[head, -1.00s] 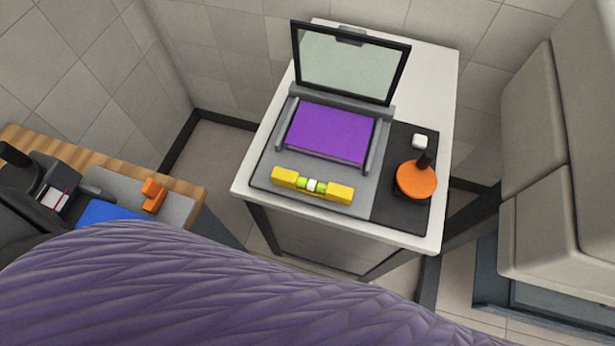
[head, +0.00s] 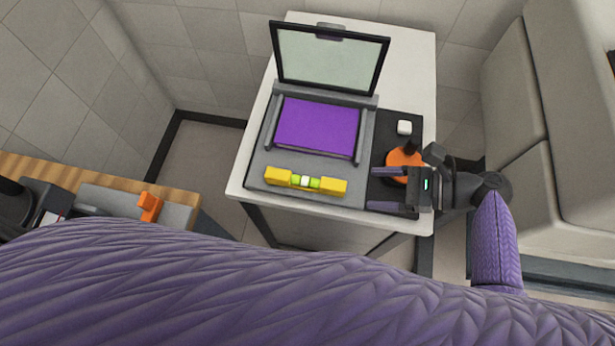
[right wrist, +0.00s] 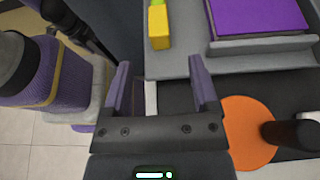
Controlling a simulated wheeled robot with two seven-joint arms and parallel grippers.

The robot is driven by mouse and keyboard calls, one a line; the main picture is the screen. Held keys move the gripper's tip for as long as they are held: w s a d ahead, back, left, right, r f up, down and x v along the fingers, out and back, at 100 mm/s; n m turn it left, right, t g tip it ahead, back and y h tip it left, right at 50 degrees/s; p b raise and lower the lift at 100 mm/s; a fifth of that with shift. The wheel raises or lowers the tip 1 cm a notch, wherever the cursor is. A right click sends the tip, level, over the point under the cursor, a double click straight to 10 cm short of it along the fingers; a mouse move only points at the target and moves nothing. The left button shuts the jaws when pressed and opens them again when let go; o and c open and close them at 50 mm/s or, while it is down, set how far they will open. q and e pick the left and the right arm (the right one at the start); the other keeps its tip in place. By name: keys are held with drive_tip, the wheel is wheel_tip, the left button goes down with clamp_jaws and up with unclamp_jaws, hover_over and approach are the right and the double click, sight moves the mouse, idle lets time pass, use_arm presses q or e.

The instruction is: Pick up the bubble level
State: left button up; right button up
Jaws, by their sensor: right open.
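The bubble level (head: 334,186) is a yellow bar with green and white parts in its middle. It lies on the grey front part of the copier top in the head view. Its near yellow end also shows at the top of the right wrist view (right wrist: 159,30). My right gripper (head: 373,189) is open and empty, to the right of the level, with its purple fingers pointing left towards it. A gap remains between fingertips and level. In the right wrist view the open fingers (right wrist: 160,68) are over the panel's edge, with the level ahead. My left gripper is not in view.
A purple pad (head: 318,126) lies behind the level, under the raised lid (head: 330,60). An orange disc (head: 397,160) with a dark handle is beside my right gripper, partly hidden by it. A white cube (head: 404,127) is behind. A wooden counter (head: 100,182) with an orange piece (head: 150,207) is at left.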

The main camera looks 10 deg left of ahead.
sight(344, 186)
drive_tip(key=b+x, duration=0.1)
drive_tip(key=x, duration=0.3)
drive_tip(key=b+x, duration=0.1)
drive_tip(key=x, duration=0.4)
drive_tip(key=shift+r, duration=0.25)
clamp_jaws()
